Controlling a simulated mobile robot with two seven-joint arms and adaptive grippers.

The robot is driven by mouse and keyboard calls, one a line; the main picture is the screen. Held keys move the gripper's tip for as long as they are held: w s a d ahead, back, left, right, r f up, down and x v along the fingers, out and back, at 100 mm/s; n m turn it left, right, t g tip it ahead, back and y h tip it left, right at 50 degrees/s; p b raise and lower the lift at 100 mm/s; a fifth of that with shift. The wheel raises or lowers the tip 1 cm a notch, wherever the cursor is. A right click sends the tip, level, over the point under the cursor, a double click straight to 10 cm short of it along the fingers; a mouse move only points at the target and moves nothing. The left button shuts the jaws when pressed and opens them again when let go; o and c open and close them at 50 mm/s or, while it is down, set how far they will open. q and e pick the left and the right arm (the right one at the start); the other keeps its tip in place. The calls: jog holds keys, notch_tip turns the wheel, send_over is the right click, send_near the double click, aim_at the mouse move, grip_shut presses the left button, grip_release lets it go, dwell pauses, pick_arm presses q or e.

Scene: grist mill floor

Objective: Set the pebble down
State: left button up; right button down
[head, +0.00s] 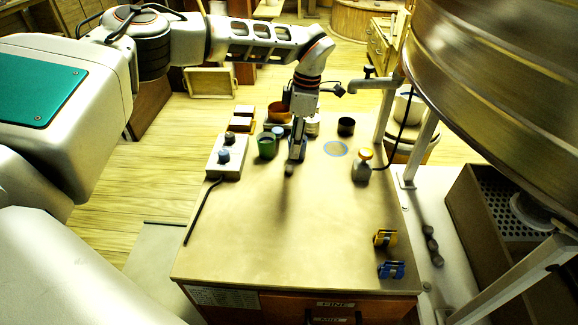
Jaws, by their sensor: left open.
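My left gripper (294,161) reaches down from the far side over the upper middle of the table, fingers pointing down. It is open, though the gap between its fingers is hard to see from here. A small grey rounded shape shows at the low end of the fingers; I cannot tell whether it is the pebble or a fingertip. No other pebble can be made out. The tabletop (290,225) below is bare, with a dark shadow of the arm. My right gripper is out of view.
Left of the gripper stand a green cup (267,145) and a white box with knobs (225,157). An orange-brown bowl (279,112) and a dark cup (346,127) are behind. Right are a blue-rimmed ring (335,149), an orange-capped bottle (362,166), yellow clip (385,238) and blue clip (391,270).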

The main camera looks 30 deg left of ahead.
aim_at(290, 168)
pick_arm(q)
jog(key=f+n, duration=0.2)
jog(key=n, duration=0.1)
jog(key=f+n, duration=0.1)
jog(key=shift+s+a+f, duration=0.1)
jog(key=shift+s+a, duration=0.05)
jog(key=shift+a, duration=0.1)
jog(key=f, duration=0.3)
jog(key=f+b, duration=0.1)
jog(key=f, duration=0.1)
jog(key=shift+s+a+f, duration=0.1)
jog(key=shift+a+f, duration=0.2)
jog(key=shift+a, duration=0.05)
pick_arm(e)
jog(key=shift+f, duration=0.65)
pick_arm(q)
jog(key=shift+r, duration=0.1)
jog(key=c, duration=1.1)
